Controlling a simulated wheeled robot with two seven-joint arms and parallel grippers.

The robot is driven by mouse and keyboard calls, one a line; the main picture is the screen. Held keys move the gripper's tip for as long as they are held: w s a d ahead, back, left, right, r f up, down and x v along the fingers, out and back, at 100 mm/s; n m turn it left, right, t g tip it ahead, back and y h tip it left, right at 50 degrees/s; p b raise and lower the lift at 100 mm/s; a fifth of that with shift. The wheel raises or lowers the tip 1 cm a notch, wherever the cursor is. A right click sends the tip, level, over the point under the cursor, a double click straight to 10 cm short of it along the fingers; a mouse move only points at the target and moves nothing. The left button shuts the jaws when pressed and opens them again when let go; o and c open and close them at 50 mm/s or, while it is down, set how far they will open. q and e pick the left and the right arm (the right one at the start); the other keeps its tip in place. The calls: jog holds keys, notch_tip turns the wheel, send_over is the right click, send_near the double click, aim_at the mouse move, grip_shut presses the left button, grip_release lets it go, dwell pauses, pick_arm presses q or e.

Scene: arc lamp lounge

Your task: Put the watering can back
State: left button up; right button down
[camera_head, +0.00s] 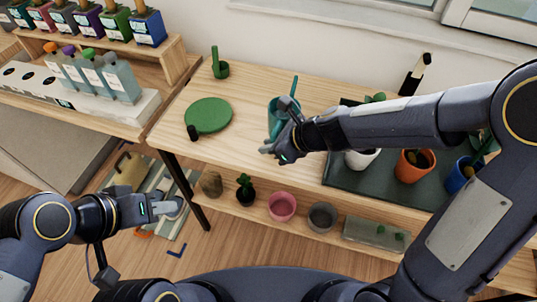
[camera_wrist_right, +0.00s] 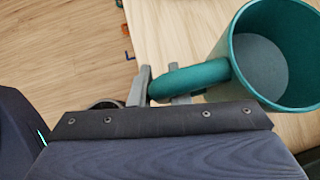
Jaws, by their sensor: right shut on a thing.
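The teal watering can (camera_head: 275,117) is over the right-middle part of the wooden bench, with its thin spout pointing up and away. In the right wrist view I look into its open, empty-looking body (camera_wrist_right: 268,50), and its thick handle (camera_wrist_right: 190,78) runs between my finger pads. My right gripper (camera_head: 277,152) is shut on that handle; it also shows in the right wrist view (camera_wrist_right: 160,88). I cannot tell whether the can touches the bench. My left gripper (camera_head: 170,205) is away at the lower left, over the floor, with nothing visible in it.
A round green mat (camera_head: 208,115) lies left of the can, with a small black object (camera_head: 193,132) at its edge. A green pot holder (camera_head: 219,69) stands behind. A dark tray (camera_head: 340,178) with several pots is on the right. Several pots stand on the lower shelf (camera_head: 240,205).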

jog(key=shift+w+a+f, duration=0.15)
jog(key=shift+f, duration=0.25)
notch_tip(320, 180, down, 3)
jog(key=b, duration=0.2)
jog(key=shift+w+a+f+b, duration=0.1)
jog(key=shift+w+f+b, duration=0.05)
jog(key=shift+b, duration=0.25)
jog(key=c, duration=1.4)
grip_release()
jog(key=shift+o, duration=0.2)
